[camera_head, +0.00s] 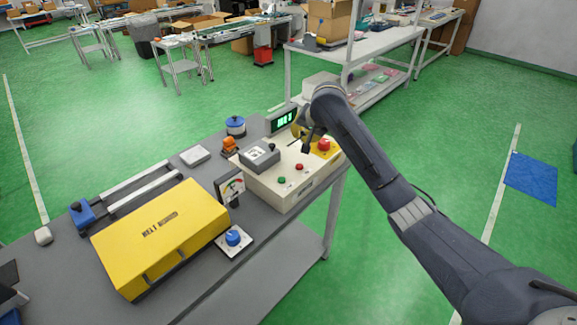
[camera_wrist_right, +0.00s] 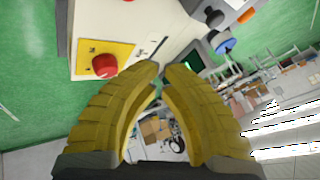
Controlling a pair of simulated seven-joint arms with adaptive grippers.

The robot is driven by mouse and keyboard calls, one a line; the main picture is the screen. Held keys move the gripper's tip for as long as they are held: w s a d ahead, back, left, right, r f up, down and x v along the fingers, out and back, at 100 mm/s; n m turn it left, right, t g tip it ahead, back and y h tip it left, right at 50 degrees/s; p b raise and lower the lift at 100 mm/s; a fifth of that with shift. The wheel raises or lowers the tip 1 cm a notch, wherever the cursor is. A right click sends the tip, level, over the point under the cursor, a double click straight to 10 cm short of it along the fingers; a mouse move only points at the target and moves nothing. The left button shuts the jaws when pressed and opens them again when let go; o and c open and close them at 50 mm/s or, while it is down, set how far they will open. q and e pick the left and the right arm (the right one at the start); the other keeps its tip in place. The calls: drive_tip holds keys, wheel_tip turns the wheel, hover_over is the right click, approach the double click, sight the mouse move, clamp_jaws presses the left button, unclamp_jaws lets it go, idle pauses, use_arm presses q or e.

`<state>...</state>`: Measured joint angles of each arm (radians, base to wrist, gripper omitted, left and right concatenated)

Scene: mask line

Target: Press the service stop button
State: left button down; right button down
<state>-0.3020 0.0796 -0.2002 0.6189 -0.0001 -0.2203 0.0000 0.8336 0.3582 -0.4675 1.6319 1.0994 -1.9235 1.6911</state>
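A large red mushroom button (camera_head: 323,145) sits on a yellow plate at the far right of the cream control box (camera_head: 282,190). In the right wrist view the red button (camera_wrist_right: 104,65) shows left of the fingertips, on its yellow plate (camera_wrist_right: 87,52). My right gripper (camera_head: 304,138) is over the far side of the box, left of the red button and apart from it. In the wrist view its yellow fingers (camera_wrist_right: 163,68) are drawn together at the tips, with nothing between them. No label for the service stop is readable. My left gripper is not in view.
The box also bears a small red button (camera_head: 299,167), a green button (camera_head: 282,181) and a grey switch block (camera_head: 259,156). A green display (camera_head: 284,121) stands behind. A yellow case (camera_head: 160,240), a dial gauge (camera_head: 231,187) and a blue knob (camera_head: 233,238) are to the left.

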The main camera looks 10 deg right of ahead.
sight(298, 164)
drive_tip(key=shift+s+a+r, duration=0.3)
drive_tip(key=shift+a+r, duration=0.25)
drive_tip(key=shift+a, duration=0.2)
drive_tip(key=shift+f, duration=5.3)
drive_tip(key=shift+r, duration=0.9)
